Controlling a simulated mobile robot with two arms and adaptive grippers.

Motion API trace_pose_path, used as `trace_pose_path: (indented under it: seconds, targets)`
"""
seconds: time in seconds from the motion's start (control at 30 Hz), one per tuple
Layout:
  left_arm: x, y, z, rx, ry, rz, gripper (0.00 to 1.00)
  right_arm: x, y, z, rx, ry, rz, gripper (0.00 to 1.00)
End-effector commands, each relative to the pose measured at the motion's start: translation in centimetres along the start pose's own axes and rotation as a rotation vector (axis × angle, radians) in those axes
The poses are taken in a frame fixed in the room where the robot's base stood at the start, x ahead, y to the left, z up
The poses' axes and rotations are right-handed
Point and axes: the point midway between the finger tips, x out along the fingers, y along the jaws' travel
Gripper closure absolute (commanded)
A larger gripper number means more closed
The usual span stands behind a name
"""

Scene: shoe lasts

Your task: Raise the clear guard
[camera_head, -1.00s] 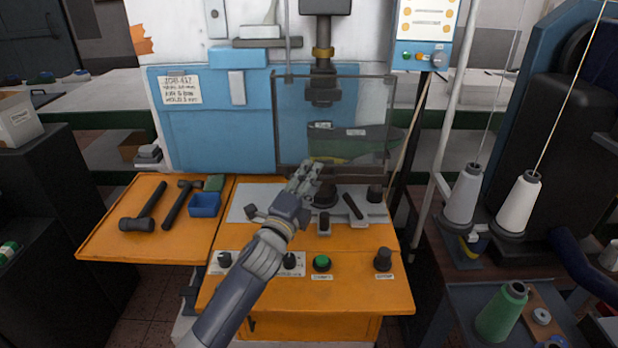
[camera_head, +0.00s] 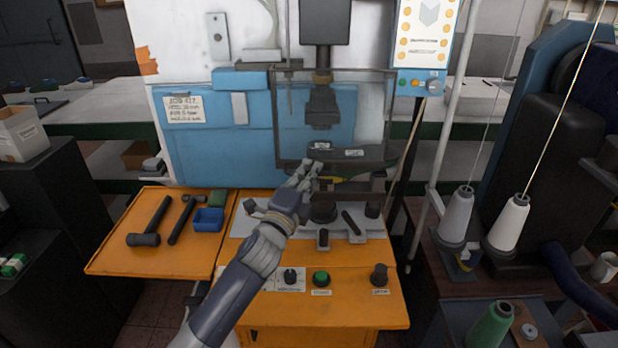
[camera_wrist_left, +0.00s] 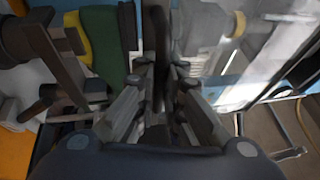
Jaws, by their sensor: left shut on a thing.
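The clear guard (camera_head: 365,108) is a transparent panel with a dark frame in front of the blue-and-white machine. It hangs in front of the dark press head (camera_head: 321,105). My left gripper (camera_head: 309,175) is at the guard's lower edge, left of its middle. In the left wrist view my left gripper (camera_wrist_left: 160,90) is shut on a dark bar between its fingers, which appears to be the guard's bottom edge. The clear panel also shows in the left wrist view (camera_wrist_left: 235,75). A green and yellow shoe piece (camera_head: 350,178) lies just below and behind the edge. My right gripper is out of view.
An orange table (camera_head: 350,285) carries knobs, a green button (camera_head: 321,278) and a dark clamp. A pole (camera_head: 450,90) and thread cones (camera_head: 456,215) stand to the right.

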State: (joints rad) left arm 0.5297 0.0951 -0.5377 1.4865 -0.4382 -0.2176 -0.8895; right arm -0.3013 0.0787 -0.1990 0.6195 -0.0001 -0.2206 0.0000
Motion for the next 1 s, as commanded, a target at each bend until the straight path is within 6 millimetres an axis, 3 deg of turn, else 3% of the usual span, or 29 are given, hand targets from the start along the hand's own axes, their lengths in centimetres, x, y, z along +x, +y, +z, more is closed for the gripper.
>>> trace_pose_path:
  seconds: [0.03, 0.1, 0.4, 0.63, 1.0]
  targets:
    - [0.5, -2.6, 0.2, 0.003, 0.000, -0.005, 1.00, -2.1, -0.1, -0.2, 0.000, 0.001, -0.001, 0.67]
    - [0.7, -4.3, 0.3, 0.002, 0.001, -0.006, 1.00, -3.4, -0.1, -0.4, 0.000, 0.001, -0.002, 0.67]
    - [1.6, -9.6, 0.7, 0.001, 0.001, -0.005, 1.00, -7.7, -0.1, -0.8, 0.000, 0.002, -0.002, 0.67]
    - [1.9, -11.4, 0.8, 0.000, 0.000, -0.004, 1.00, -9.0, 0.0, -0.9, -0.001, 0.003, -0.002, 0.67]
    - [2.0, -11.6, 0.8, 0.000, 0.001, -0.004, 1.00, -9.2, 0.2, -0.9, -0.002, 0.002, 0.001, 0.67]
